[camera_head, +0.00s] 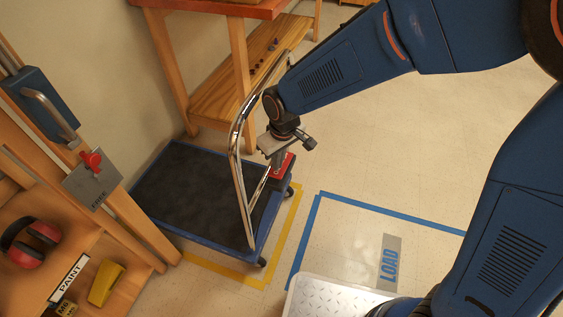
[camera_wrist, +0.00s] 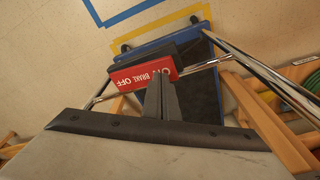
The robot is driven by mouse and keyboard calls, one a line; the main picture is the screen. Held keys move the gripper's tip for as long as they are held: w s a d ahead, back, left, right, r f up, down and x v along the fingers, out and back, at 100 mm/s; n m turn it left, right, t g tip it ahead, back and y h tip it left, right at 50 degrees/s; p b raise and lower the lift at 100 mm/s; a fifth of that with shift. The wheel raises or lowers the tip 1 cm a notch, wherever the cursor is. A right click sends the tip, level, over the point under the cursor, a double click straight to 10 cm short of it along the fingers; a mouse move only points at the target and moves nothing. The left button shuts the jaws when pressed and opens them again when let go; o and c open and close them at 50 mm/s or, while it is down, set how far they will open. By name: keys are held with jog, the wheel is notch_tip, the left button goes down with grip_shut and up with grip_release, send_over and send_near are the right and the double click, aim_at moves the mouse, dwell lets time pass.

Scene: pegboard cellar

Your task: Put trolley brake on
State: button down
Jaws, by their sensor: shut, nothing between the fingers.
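The trolley has a blue deck with a black mat (camera_head: 190,185) and a chrome push handle (camera_head: 239,170). It stands on the floor by the wall. A red brake plate (camera_head: 285,166) sits at its handle end. In the wrist view the red plate (camera_wrist: 141,75) reads ON, BRAKE and OFF, below a dark block (camera_wrist: 146,56). My gripper (camera_head: 278,164) is over this end, beside the handle. In the wrist view its shut, empty fingers (camera_wrist: 160,82) overlap the plate's lower middle. I cannot tell whether they touch it. The fingers hide part of the lettering.
A yellow floor outline (camera_head: 285,238) surrounds the trolley's near corner. A blue outline with a LOAD sign (camera_head: 389,258) lies to the right. A wooden bench (camera_head: 235,90) stands behind; shelves with red earmuffs (camera_head: 32,240) stand left. Open floor lies right.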

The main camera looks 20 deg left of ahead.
jog(key=shift+f, duration=0.9)
dwell(0.8)
jog(key=shift+r, duration=3.5)
jog(key=w+d+r+m+t, duration=0.15)
jog(key=d+r, duration=0.25)
jog(key=d, duration=0.4)
jog(key=d+r+m, duration=0.2)
jog(key=d+r, duration=0.1)
jog(key=d, duration=0.5)
jog(key=d+r+m, duration=0.2)
jog(key=d+r, duration=0.2)
jog(key=d, duration=0.4)
jog(key=s+d+r+m+t, duration=0.1)
jog(key=s+d+m, duration=0.1)
jog(key=s+d, duration=0.5)
jog(key=s+d+r+m+t+h, duration=0.1)
jog(key=s+d+m, duration=0.2)
jog(key=s+d, duration=0.4)
jog(key=d, duration=0.6)
jog(key=shift+d+r+m, duration=0.3)
jog(key=shift+d+m, duration=0.05)
jog(key=shift+s, duration=0.1)
